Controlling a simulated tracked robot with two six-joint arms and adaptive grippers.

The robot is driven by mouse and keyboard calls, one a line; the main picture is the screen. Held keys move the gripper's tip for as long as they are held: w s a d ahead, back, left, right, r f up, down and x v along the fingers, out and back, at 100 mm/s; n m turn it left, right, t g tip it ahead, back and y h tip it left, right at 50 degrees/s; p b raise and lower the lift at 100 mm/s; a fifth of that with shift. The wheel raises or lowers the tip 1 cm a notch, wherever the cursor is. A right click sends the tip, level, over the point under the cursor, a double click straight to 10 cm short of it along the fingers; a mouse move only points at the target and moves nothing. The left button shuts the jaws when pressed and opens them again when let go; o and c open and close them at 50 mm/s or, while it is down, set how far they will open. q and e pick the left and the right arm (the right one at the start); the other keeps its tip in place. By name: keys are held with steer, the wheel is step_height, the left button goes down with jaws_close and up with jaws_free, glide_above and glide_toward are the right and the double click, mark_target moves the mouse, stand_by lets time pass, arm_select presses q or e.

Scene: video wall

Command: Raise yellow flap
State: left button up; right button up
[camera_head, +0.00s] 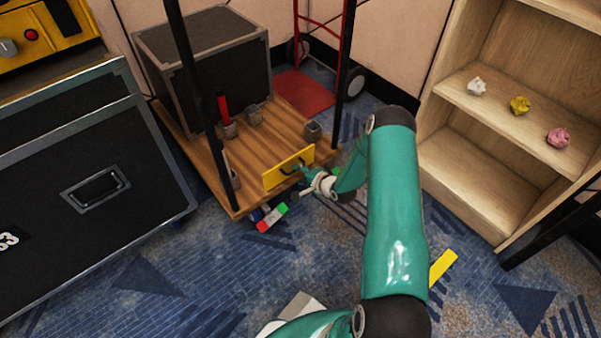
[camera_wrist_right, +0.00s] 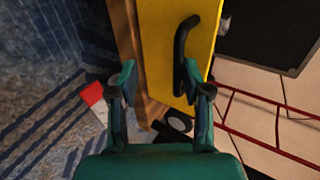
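The yellow flap (camera_head: 276,177) is a flat panel at the near right edge of a wooden platform cart. It also fills the upper middle of the wrist view (camera_wrist_right: 158,45). A black bow handle (camera_wrist_right: 181,50) sits on its face. My right gripper (camera_head: 303,173) is at the flap's face, by the handle. In the wrist view its two fingers (camera_wrist_right: 162,80) are apart, with the handle's lower end between them, close to the right finger. I cannot tell whether the finger touches it. My left gripper is not in view.
The wooden cart (camera_head: 190,150) has dark upright posts and carries a black case (camera_head: 205,60) and small grey holders. A large black case (camera_head: 80,190) stands left. A wooden shelf (camera_head: 480,180) with crumpled balls stands right. A red hand truck (camera_head: 305,90) is behind. Blue carpet lies in front.

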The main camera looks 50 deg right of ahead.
steer(key=shift+s+a+f, duration=0.25)
steer(key=shift+a+f, duration=0.05)
steer(key=shift+a, duration=0.05)
steer(key=v, duration=1.1)
steer(key=shift+s+d+r, duration=0.15)
steer(key=shift+d+r, duration=0.1)
steer(key=shift+r, duration=0.3)
